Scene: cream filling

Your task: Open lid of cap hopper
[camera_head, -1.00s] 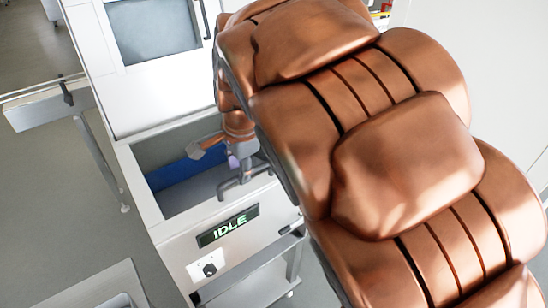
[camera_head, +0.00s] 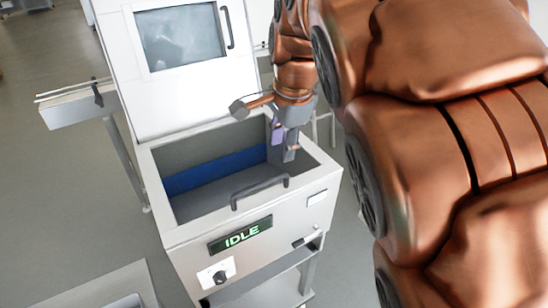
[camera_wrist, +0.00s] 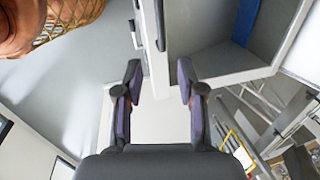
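The cap hopper is a white box (camera_head: 187,255) with a lit IDLE sign, open at the top, with a blue strip (camera_head: 215,170) inside. Its lid (camera_head: 200,95), with a window and a dark handle (camera_head: 227,27), stands raised at the back. Another dark handle (camera_head: 259,188) sits on the front rim. My gripper (camera_head: 284,153) hangs over the right part of the opening. In the wrist view my gripper (camera_wrist: 159,82) has its fingers apart with nothing between them. That view shows part of the hopper's inside (camera_wrist: 215,60) at upper right. I cannot tell whether the gripper touches the hopper.
My copper-coloured arm covers the right of the head view. A white ledge on a post (camera_head: 75,107) stands left of the hopper. A pale surface (camera_head: 95,285) shows at lower left. A shelf (camera_head: 270,292) lies below the hopper's front. Grey floor is clear at left.

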